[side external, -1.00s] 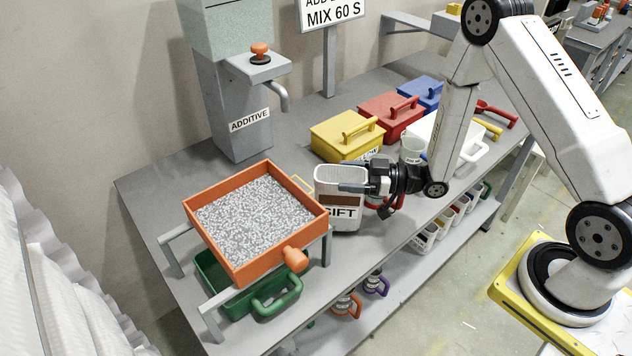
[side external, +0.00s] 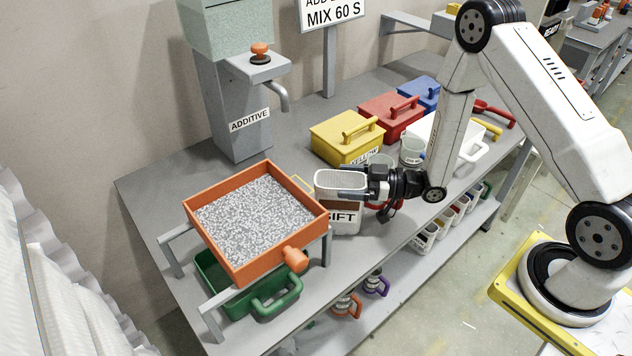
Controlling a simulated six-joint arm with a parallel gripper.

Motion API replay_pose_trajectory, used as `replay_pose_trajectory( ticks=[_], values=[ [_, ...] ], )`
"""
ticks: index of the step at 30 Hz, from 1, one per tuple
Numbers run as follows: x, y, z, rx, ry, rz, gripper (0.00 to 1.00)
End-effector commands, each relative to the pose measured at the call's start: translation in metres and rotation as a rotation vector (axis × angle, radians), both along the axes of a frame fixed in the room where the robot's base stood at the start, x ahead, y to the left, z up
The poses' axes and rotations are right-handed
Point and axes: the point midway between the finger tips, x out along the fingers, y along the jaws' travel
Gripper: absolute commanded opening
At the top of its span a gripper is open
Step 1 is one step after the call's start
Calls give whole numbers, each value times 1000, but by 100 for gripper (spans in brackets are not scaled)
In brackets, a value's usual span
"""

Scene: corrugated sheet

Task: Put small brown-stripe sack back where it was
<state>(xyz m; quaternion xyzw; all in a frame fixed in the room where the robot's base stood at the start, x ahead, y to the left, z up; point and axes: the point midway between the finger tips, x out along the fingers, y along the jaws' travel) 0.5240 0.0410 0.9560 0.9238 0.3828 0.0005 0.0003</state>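The small brown-stripe sack (side external: 341,218) is white with a brown band and lettering that reads like "SIFT". It stands about upright just right of the orange sieve tray, and its pale top faces up. My gripper (side external: 352,194) reaches in from the right, its fingers level at the sack's upper part. The gripper appears shut on the sack. The sack's base is at or just above the grey bench; I cannot tell whether it touches.
The orange sieve tray (side external: 192,222) with grey granules sits on a stand over a green bin (side external: 270,300). Yellow (side external: 345,140), red (side external: 390,118) and blue (side external: 420,93) lidded boxes line the back.

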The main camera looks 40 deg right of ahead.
Motion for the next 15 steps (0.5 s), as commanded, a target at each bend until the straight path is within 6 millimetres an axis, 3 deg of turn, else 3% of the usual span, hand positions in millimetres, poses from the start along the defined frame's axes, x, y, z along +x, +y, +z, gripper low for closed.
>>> replay_pose_trajectory(
  ticks=[5,15],
  values=[
    [0,0,4,0,0,0,100],
    [-21,-23,3,1,1,-4,100]
  ],
)
